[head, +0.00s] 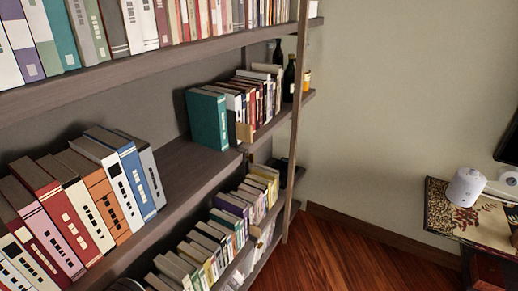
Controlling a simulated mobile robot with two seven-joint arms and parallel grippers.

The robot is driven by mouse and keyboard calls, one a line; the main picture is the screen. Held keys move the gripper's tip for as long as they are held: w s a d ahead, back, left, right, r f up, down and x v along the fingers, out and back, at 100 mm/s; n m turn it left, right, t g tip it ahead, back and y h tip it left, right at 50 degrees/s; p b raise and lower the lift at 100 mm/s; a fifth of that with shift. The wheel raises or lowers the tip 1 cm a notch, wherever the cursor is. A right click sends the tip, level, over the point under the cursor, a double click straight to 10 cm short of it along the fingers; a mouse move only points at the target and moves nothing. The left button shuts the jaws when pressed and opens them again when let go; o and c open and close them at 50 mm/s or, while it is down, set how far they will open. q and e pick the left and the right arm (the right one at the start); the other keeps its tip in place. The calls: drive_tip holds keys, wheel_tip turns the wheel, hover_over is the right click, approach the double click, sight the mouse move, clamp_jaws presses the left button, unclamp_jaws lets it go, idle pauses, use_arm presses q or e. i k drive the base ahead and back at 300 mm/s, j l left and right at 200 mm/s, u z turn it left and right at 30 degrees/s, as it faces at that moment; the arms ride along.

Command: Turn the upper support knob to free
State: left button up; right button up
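The bookshelf (190,165) fills the left half of the head view. No support knob can be made out on its shelves or on its right-hand upright post (297,130). A small light-wood block (244,132) stands at the front edge of the middle shelf, against the row of books there; I cannot tell whether it is part of a support. Neither of my grippers shows in this view.
Leaning books (85,200) stand on the middle shelf at left, with a bare stretch before the teal book (207,120). A dark bottle (289,80) stands at the shelf's right end. A side table (437,208) holds a white device (465,187). The wood floor (335,255) between is clear.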

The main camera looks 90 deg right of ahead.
sight(251, 157)
drive_tip(key=z, duration=0.4)
drive_tip(key=j+z, duration=0.15)
drive_tip(key=z, duration=0.7)
drive_tip(key=j+z, duration=0.1)
drive_tip(key=z, duration=0.35)
drive_tip(key=l+z, duration=0.1)
drive_tip(key=z, duration=0.35)
drive_tip(key=i+z, duration=0.15)
drive_tip(key=z, duration=0.3)
drive_tip(key=i+l+z, duration=0.1)
drive_tip(key=z, duration=0.35)
